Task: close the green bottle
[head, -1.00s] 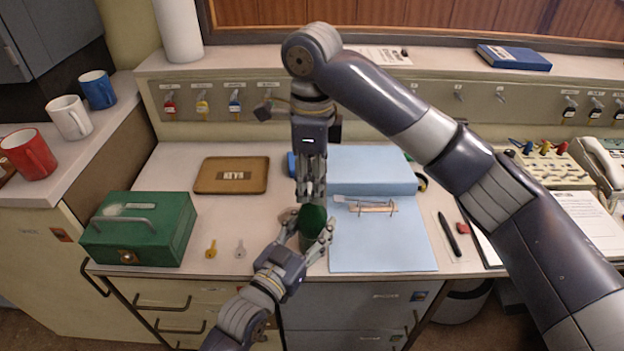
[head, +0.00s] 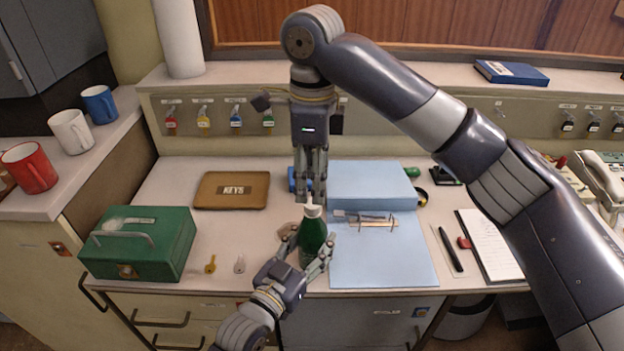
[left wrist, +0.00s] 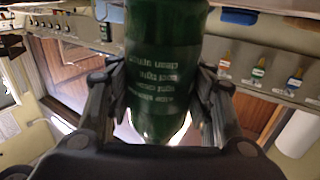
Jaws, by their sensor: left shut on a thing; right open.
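The green bottle (head: 313,232) stands upright at the front of the counter, left of the blue folder. Its white top (head: 312,211) shows, with a small pale part rising toward the right fingertips; I cannot tell whether the top is closed. My left gripper (head: 309,252) is shut around the bottle's body from the front. The left wrist view shows the bottle (left wrist: 165,70) upside down between the left fingers (left wrist: 160,105), with its printed label. My right gripper (head: 311,200) points down right over the white top, fingers open; contact is unclear.
A brown tray (head: 231,190) is behind. The open blue folder (head: 385,260) is close on the right, with a pen (head: 451,248) beyond it.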

